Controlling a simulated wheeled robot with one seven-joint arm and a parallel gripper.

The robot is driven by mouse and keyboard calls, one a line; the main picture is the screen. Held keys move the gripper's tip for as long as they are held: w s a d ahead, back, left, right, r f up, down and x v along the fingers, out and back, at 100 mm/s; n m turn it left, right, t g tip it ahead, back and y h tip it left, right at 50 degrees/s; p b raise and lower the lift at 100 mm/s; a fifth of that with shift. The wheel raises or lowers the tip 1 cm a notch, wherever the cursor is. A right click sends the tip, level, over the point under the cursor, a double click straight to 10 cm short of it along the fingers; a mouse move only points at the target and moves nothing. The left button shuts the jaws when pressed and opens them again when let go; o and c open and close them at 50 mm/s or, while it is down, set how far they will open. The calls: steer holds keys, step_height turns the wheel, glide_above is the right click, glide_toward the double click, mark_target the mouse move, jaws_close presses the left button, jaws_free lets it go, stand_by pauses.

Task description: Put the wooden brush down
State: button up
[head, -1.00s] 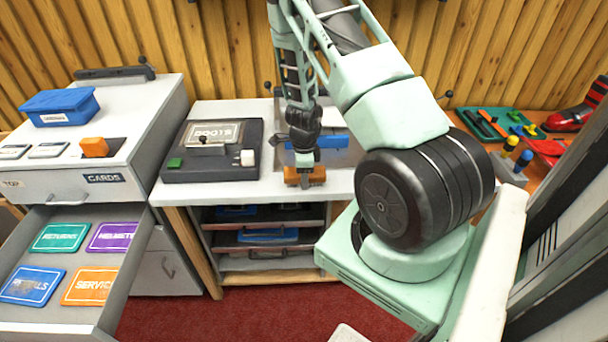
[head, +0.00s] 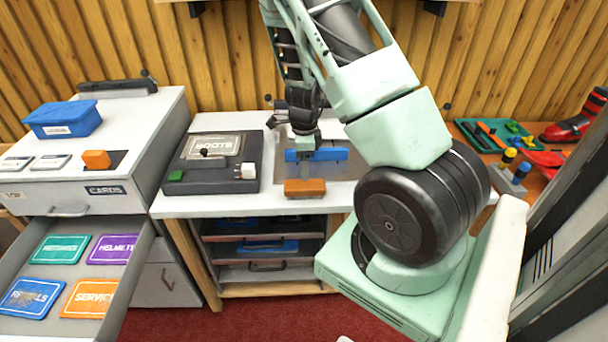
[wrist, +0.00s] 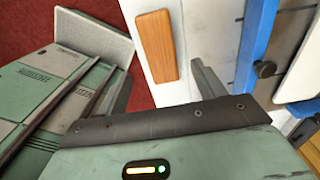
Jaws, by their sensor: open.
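The wooden brush (head: 305,187), an orange-brown block, lies flat on the front part of the white bench top (head: 230,203). In the wrist view the brush (wrist: 157,45) lies near the bench edge, apart from the visible grey finger. My gripper (head: 304,163) is open and empty, just behind the brush in the head view, in front of the blue bar. Its fingertips are small and hard to make out there.
A blue bar (head: 335,154) crosses a grey plate behind the brush. A dark device with a BOOTS plate (head: 214,147) stands to the left. An open drawer with several coloured cards (head: 57,249) juts out at far left. Coloured tools (head: 487,135) lie at right.

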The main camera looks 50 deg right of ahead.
steer(key=a+r+n+y, duration=0.1)
steer(key=a+r+n, duration=0.35)
steer(key=a, duration=0.45)
steer(key=a+r+n+y, duration=0.1)
steer(key=a+r+n, duration=0.2)
steer(key=a+n, duration=0.35)
steer(key=a+r+n, duration=0.4)
steer(key=a, duration=0.6)
steer(key=s+a+r+n, duration=0.4)
steer(key=s+a+n, duration=0.3)
steer(key=n, duration=0.3)
steer(key=s+a+r+n+h, duration=0.1)
steer(key=s+a+r+n, duration=0.3)
steer(key=s+a+n, duration=0.4)
steer(key=s+n, duration=0.2)
steer(key=shift+s+n, duration=0.15)
steer(key=shift+n, duration=0.25)
steer(key=shift+o, duration=0.4)
